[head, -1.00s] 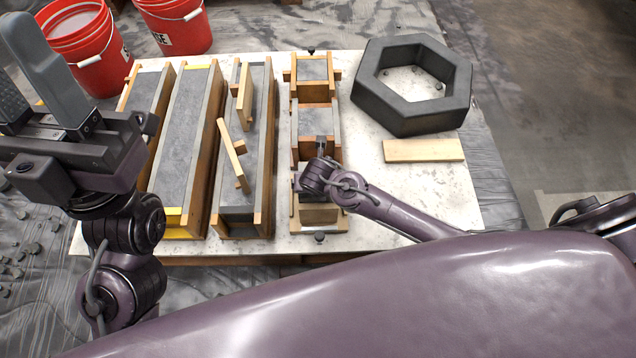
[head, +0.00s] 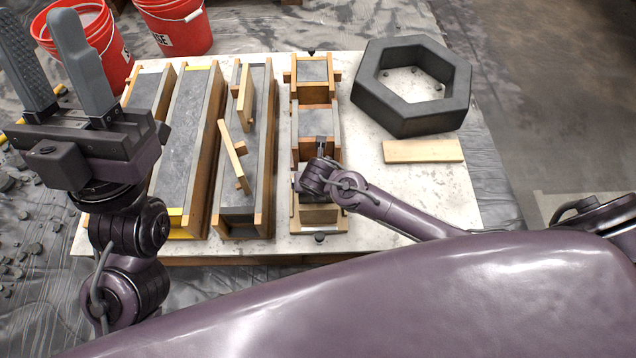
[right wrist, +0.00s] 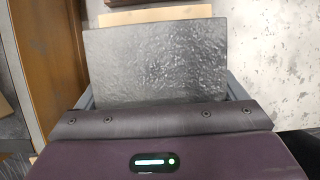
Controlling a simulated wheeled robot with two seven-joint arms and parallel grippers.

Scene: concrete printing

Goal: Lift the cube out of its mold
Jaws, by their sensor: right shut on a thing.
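The wooden mold (head: 296,140) is a narrow row of compartments on the white board, with grey concrete cubes showing in the far (head: 312,68) and middle (head: 318,120) ones. My right gripper (head: 320,150) is at the near part of the mold, and my wrist hides most of what it holds there. In the right wrist view the rough grey top of a cube (right wrist: 155,60) sits between my grey fingers, which are shut on its two sides. I cannot tell whether it has risen from the mold. My left gripper (head: 40,22) is open and empty, fingers up, at the left.
Long wooden molds with grey concrete (head: 188,120) stand left of the cube mold, with loose wood strips (head: 234,155) on one. A dark hexagonal ring (head: 365,95) and a wooden plank (head: 423,151) lie to the right. Red buckets (head: 175,28) stand behind. The board's front right is clear.

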